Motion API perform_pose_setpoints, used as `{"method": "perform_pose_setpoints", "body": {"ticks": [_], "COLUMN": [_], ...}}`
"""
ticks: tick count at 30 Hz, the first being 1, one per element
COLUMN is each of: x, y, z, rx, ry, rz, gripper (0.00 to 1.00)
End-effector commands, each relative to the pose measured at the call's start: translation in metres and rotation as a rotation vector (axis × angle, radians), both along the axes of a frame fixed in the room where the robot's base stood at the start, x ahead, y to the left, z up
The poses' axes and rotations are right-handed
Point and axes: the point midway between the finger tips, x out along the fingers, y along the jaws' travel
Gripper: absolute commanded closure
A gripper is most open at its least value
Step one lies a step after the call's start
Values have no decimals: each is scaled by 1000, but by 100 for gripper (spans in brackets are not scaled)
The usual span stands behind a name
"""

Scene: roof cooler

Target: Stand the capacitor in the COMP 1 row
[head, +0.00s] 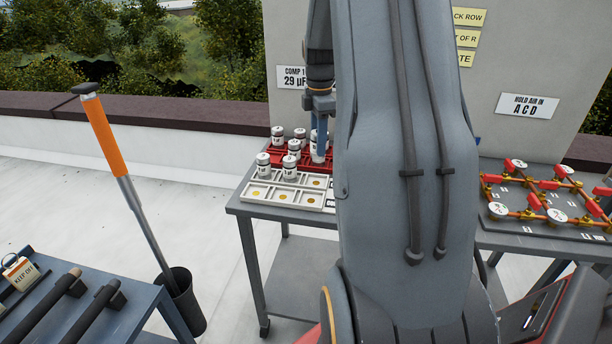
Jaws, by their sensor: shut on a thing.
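My gripper (320,148) points down over the trays, left of my arm's large grey link. It is shut on a white capacitor (317,157), partly hidden by the fingers. I cannot tell whether this capacitor touches the tray below. A red tray (273,156) at the back holds several white capacitors, one of them at its left end (277,136). A pale tray (246,189) in front has compartments with brass-coloured discs. Two capacitors stand in its back row, one at the left (263,170) and one beside it (290,174). The trays' right part is hidden by my arm.
A COMP 1 29 µF sign (292,77) is on the wall, partly covered by my arm. The trays stand on a grey cart (262,212). A valve board (545,231) is at the right. An orange-handled tool (110,140) stands in a black bin (184,305) at the left.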

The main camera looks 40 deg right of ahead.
Motion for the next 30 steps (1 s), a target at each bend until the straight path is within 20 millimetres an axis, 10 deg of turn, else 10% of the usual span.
{"method": "perform_pose_setpoints", "body": {"ticks": [30], "x": [-1], "y": [0], "z": [-100], "rx": [0], "ry": [0], "rz": [-1], "gripper": [91]}}
